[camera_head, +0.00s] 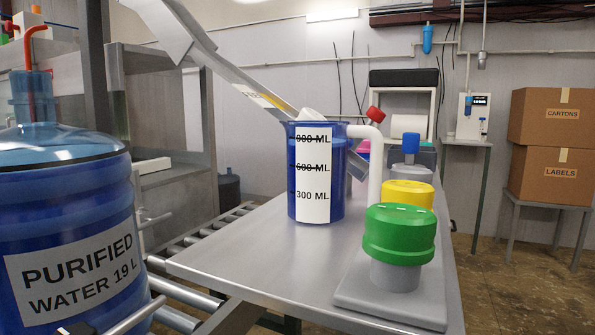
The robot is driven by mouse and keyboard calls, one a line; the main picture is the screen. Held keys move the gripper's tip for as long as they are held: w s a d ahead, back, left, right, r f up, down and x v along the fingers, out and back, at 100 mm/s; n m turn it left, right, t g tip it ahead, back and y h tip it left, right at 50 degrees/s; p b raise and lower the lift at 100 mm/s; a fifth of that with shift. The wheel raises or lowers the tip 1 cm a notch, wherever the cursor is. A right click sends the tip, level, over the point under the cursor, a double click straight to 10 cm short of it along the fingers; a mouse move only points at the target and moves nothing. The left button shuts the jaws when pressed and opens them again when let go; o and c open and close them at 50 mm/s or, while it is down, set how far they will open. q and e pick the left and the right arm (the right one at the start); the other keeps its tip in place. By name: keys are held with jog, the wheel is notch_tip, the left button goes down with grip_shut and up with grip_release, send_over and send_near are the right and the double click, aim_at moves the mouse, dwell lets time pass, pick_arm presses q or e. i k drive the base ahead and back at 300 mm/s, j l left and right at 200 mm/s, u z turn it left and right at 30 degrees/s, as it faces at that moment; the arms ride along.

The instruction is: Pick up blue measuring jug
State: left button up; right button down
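The blue measuring jug (338,190) stands upright on the grey metal table (250,255), near the middle of the view. Its white label reads 900, 600 and 300 ML, with the upper two marks struck through. A white curved tube (375,160), looking like its handle, comes off the right of the rim and runs down behind a green cap. A white piece (311,114) shows at the jug's mouth; what it is I cannot tell. Neither of my grippers can be made out in this view.
A sloping metal chute (235,75) comes down from upper left to the jug's rim. A green cap (400,233) and a yellow cap (408,192) stand right of the jug. A large water bottle (65,200) fills the left, beside a roller conveyor (180,280). The table's front left is clear.

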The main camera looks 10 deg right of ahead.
aim_at(317, 151)
jog(key=z, duration=0.45)
jog(key=u, duration=2.7)
jog(key=z, duration=2.25)
jog(key=k+l+z, duration=0.35)
jog(key=l+z, duration=0.15)
